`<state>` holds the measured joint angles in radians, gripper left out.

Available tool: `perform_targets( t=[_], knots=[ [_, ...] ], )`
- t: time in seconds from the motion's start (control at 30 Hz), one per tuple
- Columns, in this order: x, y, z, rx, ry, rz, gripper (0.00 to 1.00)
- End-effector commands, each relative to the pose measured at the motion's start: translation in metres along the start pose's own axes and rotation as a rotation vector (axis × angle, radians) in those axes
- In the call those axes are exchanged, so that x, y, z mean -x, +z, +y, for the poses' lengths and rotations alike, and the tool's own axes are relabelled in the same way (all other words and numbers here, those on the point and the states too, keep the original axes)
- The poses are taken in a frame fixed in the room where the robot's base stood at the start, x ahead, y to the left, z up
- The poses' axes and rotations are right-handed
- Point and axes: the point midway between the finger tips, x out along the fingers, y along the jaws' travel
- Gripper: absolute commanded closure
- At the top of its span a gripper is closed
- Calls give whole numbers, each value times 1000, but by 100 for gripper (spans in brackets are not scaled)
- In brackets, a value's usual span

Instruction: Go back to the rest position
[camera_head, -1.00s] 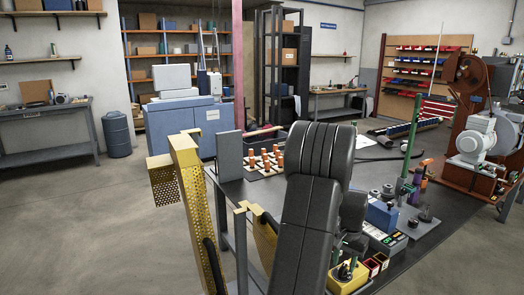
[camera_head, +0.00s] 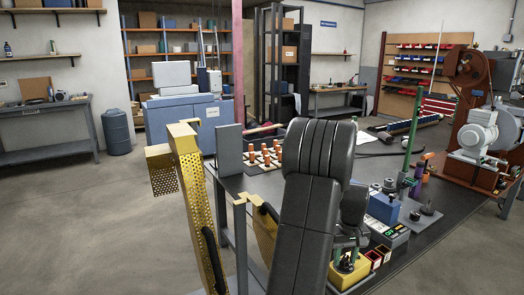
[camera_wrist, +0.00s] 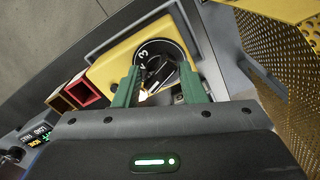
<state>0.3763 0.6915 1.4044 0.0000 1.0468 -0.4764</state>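In the wrist view, my gripper (camera_wrist: 158,88) has two green fingers spread apart, with a visible gap between them. They point at a yellow box (camera_wrist: 103,72) with a round black dial (camera_wrist: 160,52) marked with a figure. A dark knob-like part and a small bright patch show between the fingers. I cannot tell whether the fingers touch the dial. Nothing is seen lifted in the gripper. In the head view my black arm reaches down over the bench, and my gripper (camera_head: 347,250) is low above the yellow box (camera_head: 348,275), partly hidden by the arm.
Yellow perforated panels (camera_head: 192,195) stand close to the left of the arm, near the gripper in the wrist view. Small red bins (camera_head: 383,253), a blue block (camera_head: 383,210) and a green post (camera_head: 410,130) stand to the right. Copper-coloured cups (camera_head: 265,155) stand behind. Floor at left is clear.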

Motion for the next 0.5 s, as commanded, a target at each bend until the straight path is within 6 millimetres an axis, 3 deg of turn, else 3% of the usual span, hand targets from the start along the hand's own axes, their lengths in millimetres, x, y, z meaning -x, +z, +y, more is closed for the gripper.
perform_targets(
  t=[0.03, 0.1, 0.5],
  knots=[
    [-2, 0, 0, 38, 1, 1, 63],
    [18, -1, 1, 44, 3, 6, 63],
    [96, -1, 0, 40, 2, 4, 63]
  ],
)
